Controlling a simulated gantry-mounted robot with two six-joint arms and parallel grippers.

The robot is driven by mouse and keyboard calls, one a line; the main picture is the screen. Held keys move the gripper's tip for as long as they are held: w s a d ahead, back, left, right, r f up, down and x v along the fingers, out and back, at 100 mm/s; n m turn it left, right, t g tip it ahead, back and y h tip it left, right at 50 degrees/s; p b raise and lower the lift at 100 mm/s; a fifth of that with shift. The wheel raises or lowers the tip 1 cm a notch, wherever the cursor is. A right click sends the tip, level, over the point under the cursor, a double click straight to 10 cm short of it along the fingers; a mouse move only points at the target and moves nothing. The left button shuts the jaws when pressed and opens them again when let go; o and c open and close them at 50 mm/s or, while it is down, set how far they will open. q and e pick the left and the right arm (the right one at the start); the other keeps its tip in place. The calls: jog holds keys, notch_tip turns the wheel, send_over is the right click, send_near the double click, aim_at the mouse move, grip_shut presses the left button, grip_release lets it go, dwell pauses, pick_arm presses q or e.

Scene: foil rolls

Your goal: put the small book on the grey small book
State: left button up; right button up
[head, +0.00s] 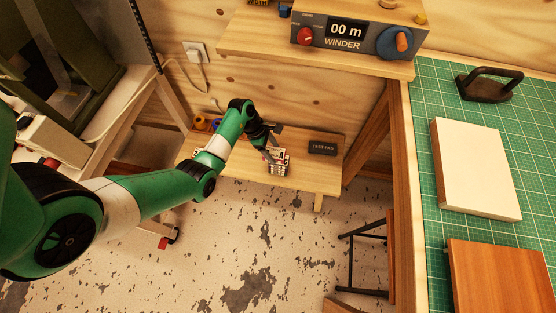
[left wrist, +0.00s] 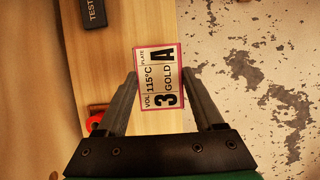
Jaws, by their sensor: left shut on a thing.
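A small book (left wrist: 160,78) with a white cover, a red edge and the print "VOL 3 GOLD A 115°C PLATE" lies between the fingers of my left gripper (left wrist: 161,74) in the left wrist view. In the head view my left gripper (head: 268,150) is over the low wooden bench, shut on the small book (head: 278,162). Whether the book touches anything beneath it is hard to tell. A dark grey block marked "TEST PAD" (head: 322,148) lies to the right on the bench; its corner shows in the left wrist view (left wrist: 94,12). No book is clearly grey. My right gripper is out of view.
The low bench (head: 232,172) has small coloured rolls (head: 200,123) at its left end. Above it is a shelf with a winder (head: 345,38). At right, a green mat (head: 430,90) bears a pale block (head: 474,168), a wooden board (head: 500,275) and a dark handled tool (head: 488,84).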

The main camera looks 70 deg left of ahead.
aim_at(275, 148)
pick_arm(q)
jog(key=f, duration=0.1)
jog(key=w+f+b, duration=0.1)
jog(key=f, duration=0.1)
jog(key=shift+w+a+b, duration=0.3)
jog(key=shift+w+a, duration=0.2)
jog(key=shift+w, duration=0.05)
jog(key=f+b, duration=0.3)
jog(key=shift+w+a+f+b, duration=0.1)
jog(key=shift+w+f+b, duration=0.2)
jog(key=shift+f, duration=0.1)
jog(key=shift+s+r, duration=0.15)
jog(key=shift+s, duration=0.05)
jog(key=shift+w, duration=0.1)
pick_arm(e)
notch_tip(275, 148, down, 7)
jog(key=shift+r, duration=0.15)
pick_arm(q)
jog(key=o, duration=1.4)
